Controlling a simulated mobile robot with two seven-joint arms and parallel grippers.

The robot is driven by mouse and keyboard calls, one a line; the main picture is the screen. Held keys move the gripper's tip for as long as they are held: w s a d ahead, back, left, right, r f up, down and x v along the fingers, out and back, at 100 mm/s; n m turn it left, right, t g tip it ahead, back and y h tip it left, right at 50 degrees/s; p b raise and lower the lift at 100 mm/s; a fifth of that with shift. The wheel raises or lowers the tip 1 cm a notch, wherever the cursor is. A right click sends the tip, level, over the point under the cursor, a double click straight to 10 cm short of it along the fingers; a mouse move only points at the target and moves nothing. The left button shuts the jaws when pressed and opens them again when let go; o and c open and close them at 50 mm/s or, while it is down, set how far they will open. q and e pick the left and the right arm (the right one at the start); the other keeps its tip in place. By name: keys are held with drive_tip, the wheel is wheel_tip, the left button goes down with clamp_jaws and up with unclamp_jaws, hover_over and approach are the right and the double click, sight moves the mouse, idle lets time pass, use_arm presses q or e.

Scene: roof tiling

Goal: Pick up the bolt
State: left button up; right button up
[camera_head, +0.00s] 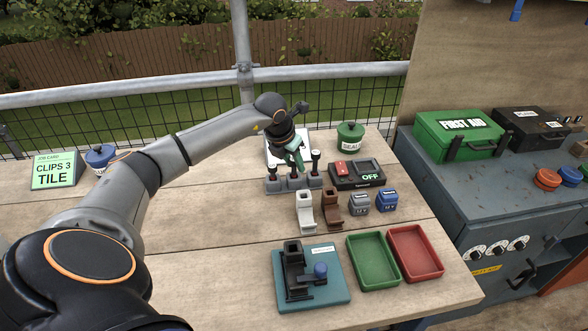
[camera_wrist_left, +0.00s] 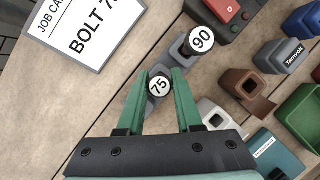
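A grey rack (camera_head: 293,184) on the table holds three upright bolts with dark round heads. In the left wrist view, one bolt head (camera_wrist_left: 159,87) reads 75 and another (camera_wrist_left: 202,40) reads 90. My left gripper (camera_head: 293,158) points down over the rack's middle. In the left wrist view, its two green fingers (camera_wrist_left: 160,84) stand on either side of the 75 head, with little or no gap. I cannot tell whether they press on it. A white job card (camera_wrist_left: 84,30) reads BOLT 75. My right gripper is not in view.
A switch box (camera_head: 357,174) reading OFF stands right of the rack. White (camera_head: 304,212) and brown (camera_head: 331,208) holders stand in front. Nearer are a teal fixture (camera_head: 335,292), a green tray (camera_head: 373,288) and a red tray (camera_head: 438,270). A green SEALANT pot (camera_head: 350,138) is behind.

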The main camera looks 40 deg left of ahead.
use_arm(q)
clamp_jaws()
idle(0.3)
